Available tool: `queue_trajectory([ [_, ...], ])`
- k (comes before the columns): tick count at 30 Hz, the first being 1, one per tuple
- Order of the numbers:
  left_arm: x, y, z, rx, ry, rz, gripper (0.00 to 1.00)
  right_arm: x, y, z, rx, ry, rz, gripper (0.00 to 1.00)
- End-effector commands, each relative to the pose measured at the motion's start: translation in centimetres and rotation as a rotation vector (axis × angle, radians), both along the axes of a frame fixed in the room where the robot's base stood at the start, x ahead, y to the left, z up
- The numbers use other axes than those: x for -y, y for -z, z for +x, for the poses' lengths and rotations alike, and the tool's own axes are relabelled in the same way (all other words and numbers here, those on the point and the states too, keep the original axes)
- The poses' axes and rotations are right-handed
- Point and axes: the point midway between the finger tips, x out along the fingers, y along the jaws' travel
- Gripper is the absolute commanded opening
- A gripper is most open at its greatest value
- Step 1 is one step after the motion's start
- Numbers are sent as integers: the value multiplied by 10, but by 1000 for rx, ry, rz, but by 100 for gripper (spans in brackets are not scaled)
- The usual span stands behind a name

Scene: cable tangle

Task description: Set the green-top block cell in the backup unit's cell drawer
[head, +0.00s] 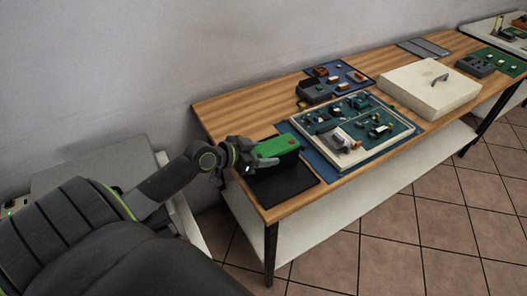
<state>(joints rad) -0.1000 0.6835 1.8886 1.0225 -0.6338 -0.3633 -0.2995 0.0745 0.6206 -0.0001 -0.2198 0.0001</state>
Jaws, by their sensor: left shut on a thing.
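My right gripper is not in view. I cannot make out the backup unit's cell drawer for sure; a grey cabinet-like body (100,160) stands at the left, partly hidden by my arm.
A cream tray (365,154) of circuit parts lies right of the cell on a blue mat. Behind it are a dark box (313,91) and small parts on a blue mat. A cream lidded box (430,88) stands further right. Tiled floor (400,235) is clear in front.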

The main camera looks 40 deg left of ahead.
Motion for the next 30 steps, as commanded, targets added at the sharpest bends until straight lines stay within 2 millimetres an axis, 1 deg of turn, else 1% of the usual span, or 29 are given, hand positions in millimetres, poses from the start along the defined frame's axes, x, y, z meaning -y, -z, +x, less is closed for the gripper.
queue_trajectory([
  [1, 1, -3, 2, 11, 3, -1, 0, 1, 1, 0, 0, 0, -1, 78],
  [2, 0, 1, 0, 0, 0, 1, 59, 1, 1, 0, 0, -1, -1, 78],
  [6, 0, 1, 0, 0, 0, 1, 77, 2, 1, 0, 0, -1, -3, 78],
  [17, -1, -2, -1, 1, 0, 1, 78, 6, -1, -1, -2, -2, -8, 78],
  [20, -4, -4, -8, 1, 0, 5, 78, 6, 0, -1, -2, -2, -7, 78],
  [23, -9, -10, -20, -1, 1, 8, 78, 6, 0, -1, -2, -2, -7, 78],
  [30, -22, -27, -53, -4, 4, 8, 78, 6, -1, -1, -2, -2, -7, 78],
])
